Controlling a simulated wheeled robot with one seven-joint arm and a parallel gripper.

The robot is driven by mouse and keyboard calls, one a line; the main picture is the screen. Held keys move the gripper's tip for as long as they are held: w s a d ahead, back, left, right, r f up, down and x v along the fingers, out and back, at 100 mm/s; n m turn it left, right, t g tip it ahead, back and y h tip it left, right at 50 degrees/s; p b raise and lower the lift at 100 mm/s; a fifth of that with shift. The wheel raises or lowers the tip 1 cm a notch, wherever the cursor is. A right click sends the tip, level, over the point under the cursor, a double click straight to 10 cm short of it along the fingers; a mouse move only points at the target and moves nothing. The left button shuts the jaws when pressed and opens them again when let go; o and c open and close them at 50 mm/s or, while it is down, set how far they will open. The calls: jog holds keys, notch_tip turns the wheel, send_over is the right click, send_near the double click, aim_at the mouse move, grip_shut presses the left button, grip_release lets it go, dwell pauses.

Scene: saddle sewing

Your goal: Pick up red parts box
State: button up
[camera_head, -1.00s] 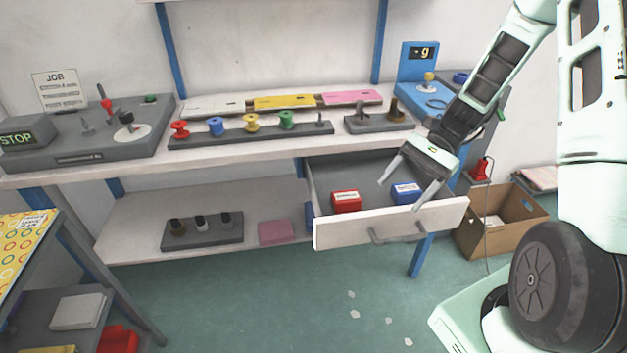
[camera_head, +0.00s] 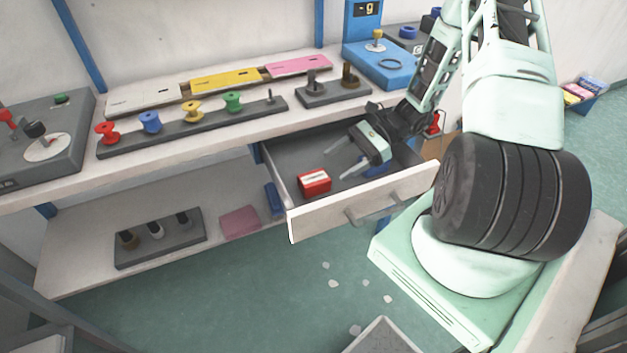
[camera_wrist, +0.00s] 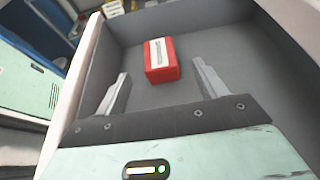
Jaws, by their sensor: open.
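The red parts box (camera_head: 314,181) with a white label on top sits in the open drawer (camera_head: 362,207), near its left side. In the wrist view the red parts box (camera_wrist: 161,60) lies on the drawer floor ahead of my fingers, between their lines. My gripper (camera_head: 339,160) is open and empty, inside the drawer area to the right of and behind the box in the head view. The fingers also show in the wrist view (camera_wrist: 158,86), apart from the box. A blue box (camera_head: 374,168) is mostly hidden behind my gripper.
Above the drawer, the bench top holds a rack of coloured spools (camera_head: 190,125), a grey block with posts (camera_head: 331,92) and a blue scale (camera_head: 385,60). The drawer's walls and front panel surround the box. A lower shelf holds a grey rack (camera_head: 160,238) and a pink block (camera_head: 239,222).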

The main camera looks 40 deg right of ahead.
aim_at(315, 177)
jog(key=x, duration=0.2)
jog(key=shift+a+f, duration=0.1)
jog(key=shift+a, duration=0.25)
jog(key=x, duration=0.2)
jog(key=p+x, duration=0.1)
jog(key=x, duration=0.1)
jog(key=shift+a, duration=0.2)
jog(key=shift+w+a, duration=0.2)
jog(key=shift+a, duration=0.25)
jog(key=c, duration=1.1)
